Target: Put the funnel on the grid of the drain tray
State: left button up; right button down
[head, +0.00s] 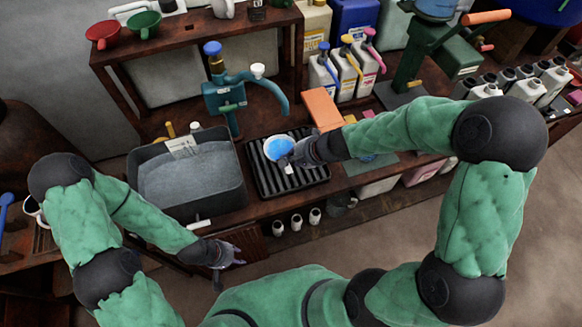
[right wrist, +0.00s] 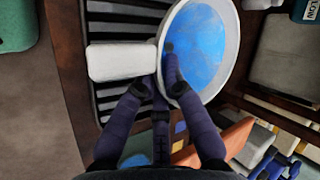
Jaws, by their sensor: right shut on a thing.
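The funnel (head: 278,147) is a round, white-rimmed piece with a blue inside. It is over the back part of the black slatted drain tray (head: 258,181). My right gripper (head: 292,155) is shut on its near side. In the right wrist view, the gripper (right wrist: 157,78) grips at the rim of the funnel (right wrist: 205,45), with a white block-shaped piece beside it. The tray's slats (right wrist: 112,20) show behind. I cannot tell whether the funnel touches the grid; its underside is hidden. My left gripper (head: 230,262) is open and empty, low in front of the bench.
A grey basin (head: 183,205) stands left of the tray, with a teal pump (head: 228,98) behind. An orange block (head: 322,108) lies behind right. Several bottles stand farther back. Red (head: 103,32) and green (head: 143,22) funnels are on the shelf. The tray's front slats are clear.

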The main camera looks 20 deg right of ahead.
jog(key=shift+f+b, duration=1.25)
jog(key=shift+f, duration=0.8)
jog(key=shift+f, duration=0.1)
jog(key=c, duration=1.3)
grip_release()
jog(key=shift+c, duration=0.2)
